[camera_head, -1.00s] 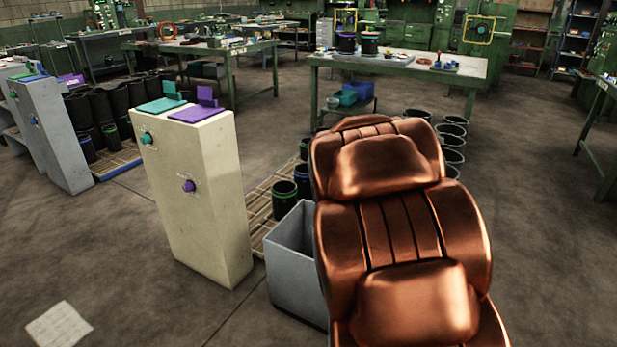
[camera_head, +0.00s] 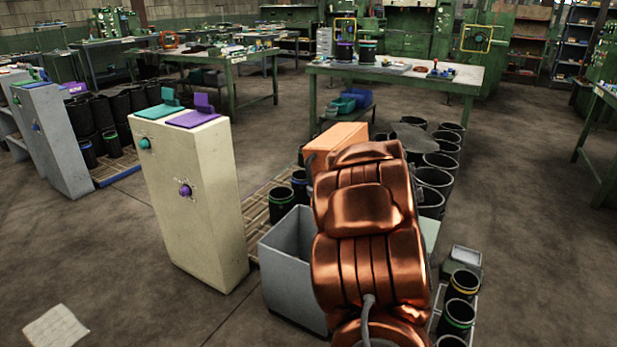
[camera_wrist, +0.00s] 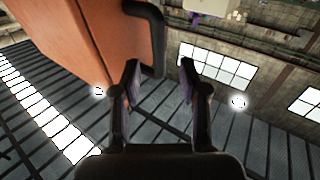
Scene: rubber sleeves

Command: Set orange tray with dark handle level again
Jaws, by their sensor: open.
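The orange tray (camera_head: 335,140) shows in the head view just past my arm, which hides much of it. In the wrist view its orange face (camera_wrist: 85,45) fills the upper left and looks slanted. Its dark handle (camera_wrist: 157,30) sticks out from the right side of that face. My gripper (camera_wrist: 160,70) is open, with its two fingers apart and nothing gripped. The lower end of the handle appears near the left fingertip, toward the gap. I cannot tell whether it lies between the fingers or beyond them. My gripper is hidden in the head view.
A cream cabinet (camera_head: 195,215) with teal and purple tops stands left of my arm. A grey open bin (camera_head: 290,265) is close beside the arm. Black sleeves (camera_head: 435,180) stand in several rows behind and right. A workbench (camera_head: 395,75) is farther back.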

